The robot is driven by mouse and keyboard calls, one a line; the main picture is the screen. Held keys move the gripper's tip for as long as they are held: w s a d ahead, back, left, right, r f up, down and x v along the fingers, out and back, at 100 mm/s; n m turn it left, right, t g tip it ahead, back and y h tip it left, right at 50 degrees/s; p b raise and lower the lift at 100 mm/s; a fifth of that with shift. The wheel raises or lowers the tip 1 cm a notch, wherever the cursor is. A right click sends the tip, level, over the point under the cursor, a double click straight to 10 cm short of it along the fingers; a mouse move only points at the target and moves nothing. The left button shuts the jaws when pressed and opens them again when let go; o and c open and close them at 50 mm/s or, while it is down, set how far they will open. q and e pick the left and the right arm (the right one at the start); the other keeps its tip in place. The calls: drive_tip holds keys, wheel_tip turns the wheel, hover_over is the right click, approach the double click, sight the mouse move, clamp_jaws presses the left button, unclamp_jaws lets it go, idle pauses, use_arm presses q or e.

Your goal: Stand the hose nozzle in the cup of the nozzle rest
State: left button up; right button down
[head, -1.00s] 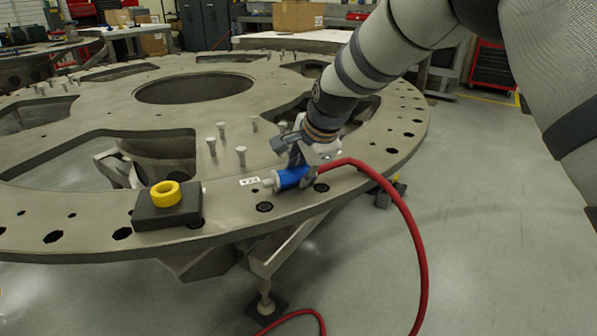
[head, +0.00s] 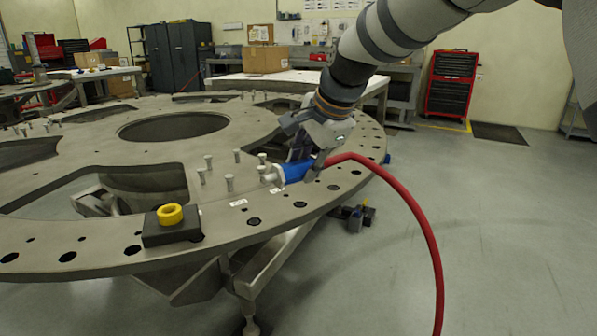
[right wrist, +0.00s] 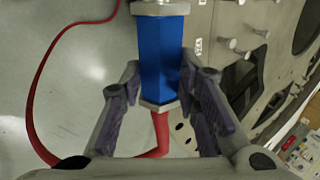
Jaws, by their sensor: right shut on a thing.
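The hose nozzle (head: 293,171) has a blue body with a pale tip pointing left and a red hose at its rear. My right gripper (head: 312,160) is shut on it and holds it lying roughly level, over the plate's right part. In the right wrist view the nozzle's blue body (right wrist: 163,60) shows ahead of the two fingers (right wrist: 160,105), with the hose running back between them. The nozzle rest (head: 172,232) is a dark block with a yellow ring cup (head: 170,214) on the plate's near edge, left of the nozzle. My left gripper is not in view.
The large grey turret plate (head: 110,258) has a round central hole, wide cutouts and bolt holes. Several upright pins (head: 229,183) stand left of the nozzle. The red hose (head: 415,205) arcs down to the floor at right. A red tool cabinet (head: 452,83) stands far back.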

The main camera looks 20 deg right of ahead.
sight(307, 163)
drive_tip(key=shift+s+r, duration=0.1)
drive_tip(key=shift+d, duration=0.1)
wheel_tip(307, 163, up, 14)
idle(0.8)
